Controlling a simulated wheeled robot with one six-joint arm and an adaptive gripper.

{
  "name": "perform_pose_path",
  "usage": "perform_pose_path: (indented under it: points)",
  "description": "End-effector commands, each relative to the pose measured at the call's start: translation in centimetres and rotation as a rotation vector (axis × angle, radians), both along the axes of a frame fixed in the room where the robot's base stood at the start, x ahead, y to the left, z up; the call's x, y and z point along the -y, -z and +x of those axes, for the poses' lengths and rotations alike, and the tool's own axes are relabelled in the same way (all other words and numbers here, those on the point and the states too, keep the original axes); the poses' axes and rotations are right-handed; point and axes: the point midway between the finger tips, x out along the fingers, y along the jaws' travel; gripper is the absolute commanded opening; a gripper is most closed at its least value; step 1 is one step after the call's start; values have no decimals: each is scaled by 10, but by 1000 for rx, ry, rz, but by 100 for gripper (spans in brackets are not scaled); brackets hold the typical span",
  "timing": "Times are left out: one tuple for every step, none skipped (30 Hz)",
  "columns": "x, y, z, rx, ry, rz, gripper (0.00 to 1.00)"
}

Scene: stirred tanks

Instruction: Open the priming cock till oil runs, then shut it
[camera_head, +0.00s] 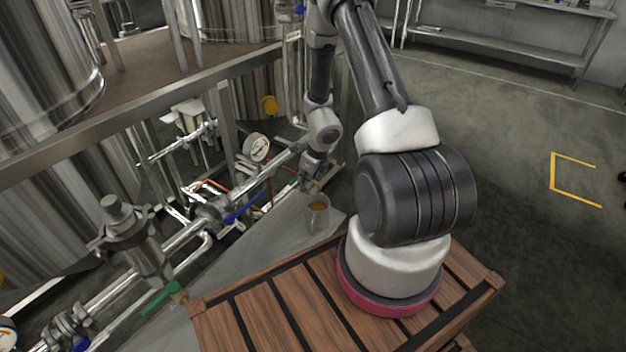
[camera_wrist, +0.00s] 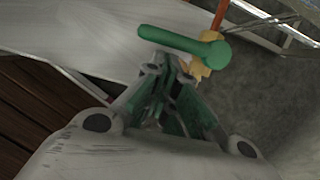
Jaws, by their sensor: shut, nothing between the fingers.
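In the wrist view a cock with a green lever (camera_wrist: 180,44) and a brass body (camera_wrist: 203,66) lies just beyond my fingertips. The lever points left from its round hub. My gripper (camera_wrist: 167,70) is shut and empty, with its tips close below the lever; I cannot tell whether they touch it. In the head view my gripper (camera_head: 309,184) is low beside the pipework and hides most of this cock. A metal cup (camera_head: 318,214) with amber-brown contents stands just below it. I see no clear stream of oil.
Pipes with a blue lever (camera_head: 243,213) and a pressure gauge (camera_head: 256,147) lie left of my gripper. Another green-handled valve (camera_head: 161,298) is at lower left. Large steel tanks (camera_head: 45,60) stand behind a rail. Open floor (camera_head: 500,130) lies to the right.

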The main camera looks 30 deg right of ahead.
Motion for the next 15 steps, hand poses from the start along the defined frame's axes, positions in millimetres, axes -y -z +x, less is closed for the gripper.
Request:
perform_pose_path:
  points:
    - [-1, 0, 1, 0, 1, 0, 0]
    - [-1, 1, 2, 0, 1, 0, 0]
    - [-1, 1, 2, 0, 1, 0, 0]
    - [-1, 1, 3, -1, 1, 0, 0]
    - [-1, 1, 3, -1, 1, 0, 0]
    - [-1, 1, 3, -1, 1, 0, 0]
    - [-1, 1, 3, -1, 1, 0, 0]
    - [-1, 1, 3, -1, 1, 0, 0]
    - [-1, 1, 3, -1, 1, 0, 0]
    - [-1, 1, 3, -1, 1, 0, 0]
    - [-1, 1, 3, -1, 2, 0, 0]
    - [-2, 1, 4, -1, 7, 0, 0]
    - [-4, 1, 5, -1, 18, 0, 0]
    - [-6, 1, 7, -1, 30, 0, 0]
    - [-8, 2, 10, 0, 51, -1, 0]
